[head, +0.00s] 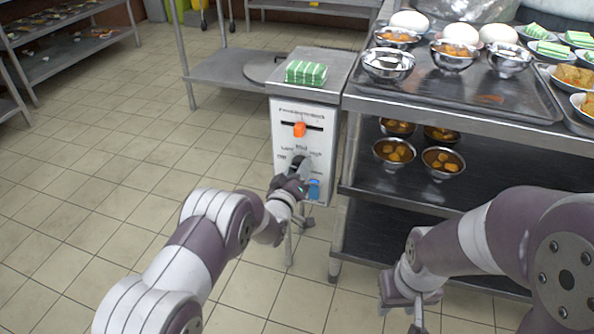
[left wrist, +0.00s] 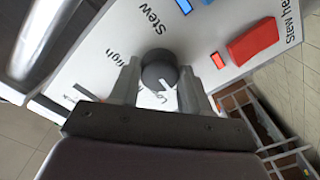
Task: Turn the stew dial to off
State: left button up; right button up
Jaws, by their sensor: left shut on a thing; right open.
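The stew dial is a dark round knob (left wrist: 160,72) with a white pointer mark, on the white front panel (left wrist: 105,45) of a control box. In the left wrist view the two fingers of my left gripper (left wrist: 158,88) stand on either side of the knob and close on it. The mark points to the lower right there; the setting it meets is not readable. My right gripper (head: 412,302) is open and empty, low in front of the steel shelf.
A green-striped stack (head: 306,72) lies on the box top. A steel shelf (head: 440,105) with bowls and eggs stands close on the right. The tiled floor (head: 95,160) at left is clear.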

pick_arm(q)
jog(key=shift+n, duration=0.6)
jog(key=o, duration=1.1)
jog(key=shift+c, duration=0.2)
jog(key=shift+s, duration=0.1)
jog(key=p+v, duration=0.5)
jog(key=v, duration=0.7)
jog(key=shift+s, duration=0.25)
jog(key=shift+a, duration=0.1)
